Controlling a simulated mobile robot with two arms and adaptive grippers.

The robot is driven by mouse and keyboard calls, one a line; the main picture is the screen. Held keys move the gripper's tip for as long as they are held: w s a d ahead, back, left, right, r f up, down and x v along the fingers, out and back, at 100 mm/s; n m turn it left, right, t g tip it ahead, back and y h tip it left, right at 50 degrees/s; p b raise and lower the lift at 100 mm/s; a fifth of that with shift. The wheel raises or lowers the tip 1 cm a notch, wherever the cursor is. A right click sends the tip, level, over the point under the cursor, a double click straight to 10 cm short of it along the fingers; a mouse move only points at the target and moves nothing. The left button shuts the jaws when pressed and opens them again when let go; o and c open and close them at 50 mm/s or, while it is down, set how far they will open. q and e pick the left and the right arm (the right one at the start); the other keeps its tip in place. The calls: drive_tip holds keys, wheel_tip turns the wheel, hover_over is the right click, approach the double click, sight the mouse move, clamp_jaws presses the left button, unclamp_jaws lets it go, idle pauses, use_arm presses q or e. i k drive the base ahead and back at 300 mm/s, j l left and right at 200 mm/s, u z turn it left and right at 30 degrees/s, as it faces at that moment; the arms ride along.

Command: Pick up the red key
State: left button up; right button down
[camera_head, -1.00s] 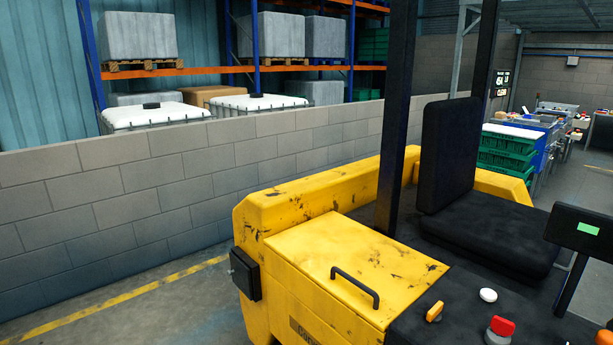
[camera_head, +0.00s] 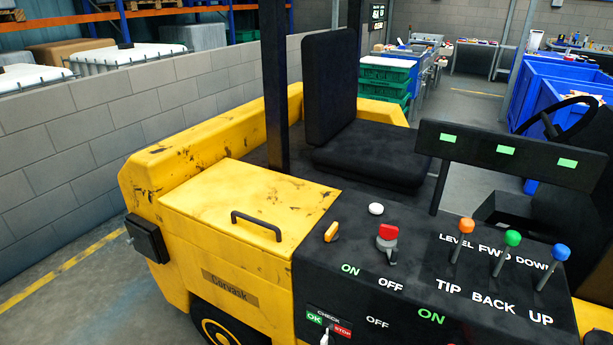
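The red key (camera_head: 388,231) stands in a grey key switch on the black control panel (camera_head: 350,290) of a yellow vehicle. Its red head is on top and the grey part sits below it, near the ON and OFF lettering. Neither of my grippers is in the head view.
Orange (camera_head: 467,226), green (camera_head: 513,239) and blue (camera_head: 561,253) topped levers stand to the right. A seat (camera_head: 369,160) is behind. A block wall (camera_head: 120,110) runs along the left.

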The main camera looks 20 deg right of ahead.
sight(387, 232)
drive_tip(key=i+z, duration=0.2)
drive_tip(key=z, duration=0.2)
drive_tip(key=i+j+z, duration=0.2)
drive_tip(key=z, duration=0.2)
